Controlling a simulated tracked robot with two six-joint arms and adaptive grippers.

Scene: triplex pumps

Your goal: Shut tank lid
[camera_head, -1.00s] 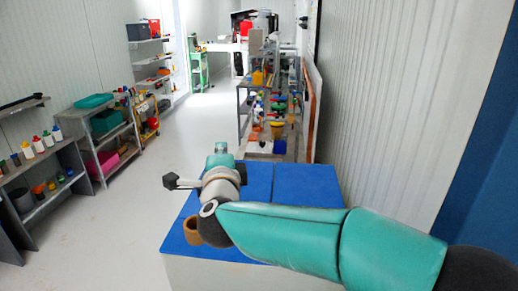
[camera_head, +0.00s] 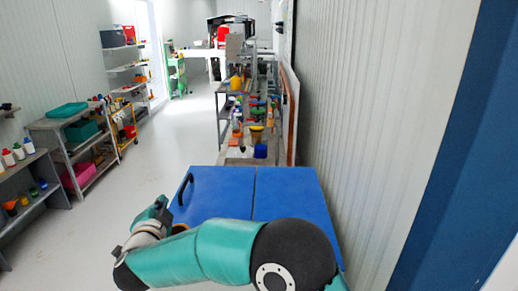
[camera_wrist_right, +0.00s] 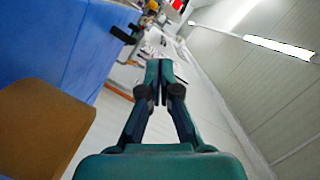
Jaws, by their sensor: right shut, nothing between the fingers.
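A flat blue top in two panels (camera_head: 292,192), seemingly the tank's lid, lies ahead of me. I cannot tell whether it is fully shut. A black curved handle (camera_head: 184,187) stands at its left edge. My right gripper (camera_head: 160,203) is left of the blue top, low in the head view, partly hidden by my own arm. In the right wrist view its fingers (camera_wrist_right: 158,68) are together and empty. My left gripper is not in view.
A white corrugated wall (camera_head: 370,110) runs close on the right. Shelves with bottles (camera_head: 20,155) stand on the left. A rack with coloured items (camera_head: 255,110) is beyond the blue top. The floor (camera_head: 185,135) between is clear.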

